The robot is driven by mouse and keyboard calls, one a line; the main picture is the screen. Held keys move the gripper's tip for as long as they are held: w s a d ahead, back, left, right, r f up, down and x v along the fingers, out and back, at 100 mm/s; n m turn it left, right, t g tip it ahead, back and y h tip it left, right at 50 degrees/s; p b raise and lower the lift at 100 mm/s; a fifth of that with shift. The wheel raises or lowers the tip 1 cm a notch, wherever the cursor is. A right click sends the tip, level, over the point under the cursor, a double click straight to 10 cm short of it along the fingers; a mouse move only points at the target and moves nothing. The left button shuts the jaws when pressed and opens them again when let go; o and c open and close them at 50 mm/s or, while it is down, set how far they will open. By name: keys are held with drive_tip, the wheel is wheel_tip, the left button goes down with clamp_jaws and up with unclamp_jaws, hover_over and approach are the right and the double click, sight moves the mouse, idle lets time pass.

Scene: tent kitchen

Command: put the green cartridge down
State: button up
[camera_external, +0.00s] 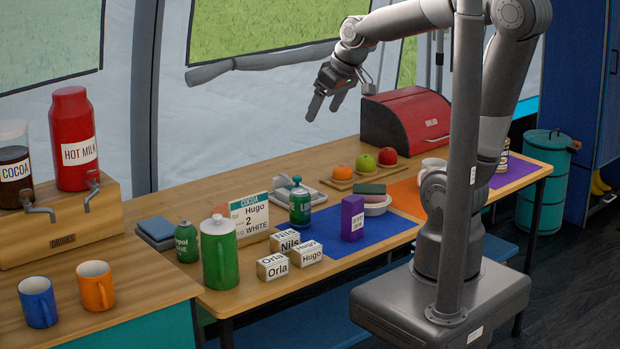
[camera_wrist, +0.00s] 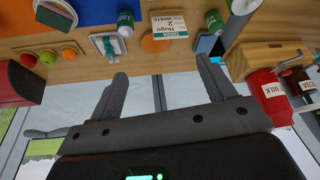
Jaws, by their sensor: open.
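Two small green cans could be the green cartridge. One green can (camera_external: 299,207) with a pale label stands upright at the left end of the blue mat (camera_external: 340,237); it also shows in the wrist view (camera_wrist: 125,22). The other green can (camera_external: 187,243) stands left of the green jug; it is also in the wrist view (camera_wrist: 213,20). My gripper (camera_external: 322,107) is high above the back of the table, apart from both cans. In the wrist view its fingers (camera_wrist: 160,82) are wide apart with nothing between them.
The green jug (camera_external: 219,258), name blocks (camera_external: 288,242), order card (camera_external: 250,216) and purple box (camera_external: 352,217) crowd the table. A fruit board (camera_external: 366,174) and red bread box (camera_external: 405,124) stand behind. The blue mat has some bare room.

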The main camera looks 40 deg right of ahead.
drive_tip(key=s+d+m, duration=0.1)
drive_tip(key=s+d, duration=0.1)
drive_tip(key=s, duration=0.3)
drive_tip(key=s+d+m+h, duration=0.1)
drive_tip(key=s+d, duration=0.2)
drive_tip(key=s, duration=0.2)
drive_tip(key=shift+s+d+r+m+t, duration=0.25)
drive_tip(key=shift+d+r+m+t, duration=0.05)
drive_tip(key=shift+m, duration=0.1)
